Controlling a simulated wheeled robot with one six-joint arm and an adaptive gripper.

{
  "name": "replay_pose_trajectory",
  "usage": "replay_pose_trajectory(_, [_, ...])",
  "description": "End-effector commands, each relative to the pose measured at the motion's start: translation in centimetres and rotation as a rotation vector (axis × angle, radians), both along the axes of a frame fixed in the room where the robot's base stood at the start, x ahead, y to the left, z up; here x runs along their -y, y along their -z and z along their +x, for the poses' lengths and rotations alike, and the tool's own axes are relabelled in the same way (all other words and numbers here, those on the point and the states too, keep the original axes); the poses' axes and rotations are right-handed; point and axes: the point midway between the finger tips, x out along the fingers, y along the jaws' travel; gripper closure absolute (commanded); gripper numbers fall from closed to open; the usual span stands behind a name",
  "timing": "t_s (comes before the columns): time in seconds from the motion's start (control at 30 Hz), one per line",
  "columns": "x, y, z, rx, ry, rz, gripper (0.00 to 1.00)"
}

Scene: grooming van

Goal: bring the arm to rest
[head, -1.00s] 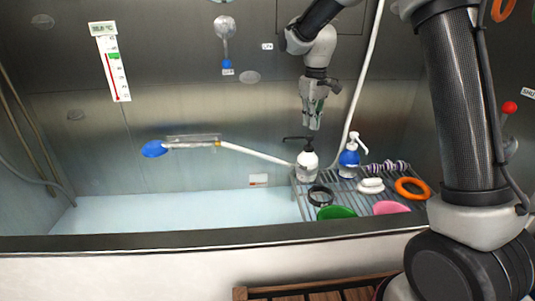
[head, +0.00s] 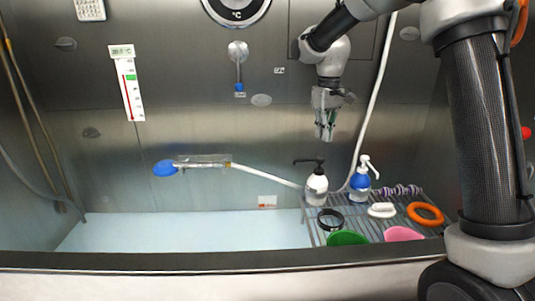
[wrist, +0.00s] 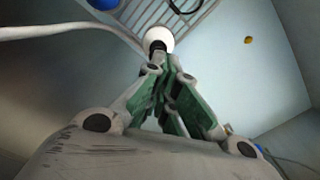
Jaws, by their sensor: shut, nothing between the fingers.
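My gripper (head: 325,131) hangs fingers-down in the head view, above the rack and a little above the white pump bottle with the black top (head: 316,184). It is shut and empty. In the wrist view its green-padded fingers (wrist: 168,72) meet at the tips. The bottle's pump top shows just beyond the fingertips in that view, apart from them as far as I can tell. My arm reaches in from the upper right of the head view.
A wire rack (head: 310,228) holds a blue-and-white pump bottle (head: 361,180), a black ring (head: 331,219), a white brush-like item (head: 382,210), an orange ring (head: 425,214), a green bowl (head: 347,238) and a pink one (head: 404,234). A shower head (head: 166,169) is on the wall.

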Motion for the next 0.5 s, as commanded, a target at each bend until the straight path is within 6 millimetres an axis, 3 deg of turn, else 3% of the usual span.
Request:
replay_pose_trajectory(0.03, [0.3, 1.2, -1.2, -0.025, 0.017, -0.007, 1.0])
replay_pose_trajectory(0.1, [1.3, 1.4, -4.1, -0.038, 0.055, -0.012, 1.0])
replay_pose_trajectory(0.27, [4.5, -0.3, -10.5, -0.013, 0.147, -0.004, 1.0])
replay_pose_trajectory(0.5, [9.5, -2.8, -20.9, 0.08, 0.283, 0.025, 1.0])
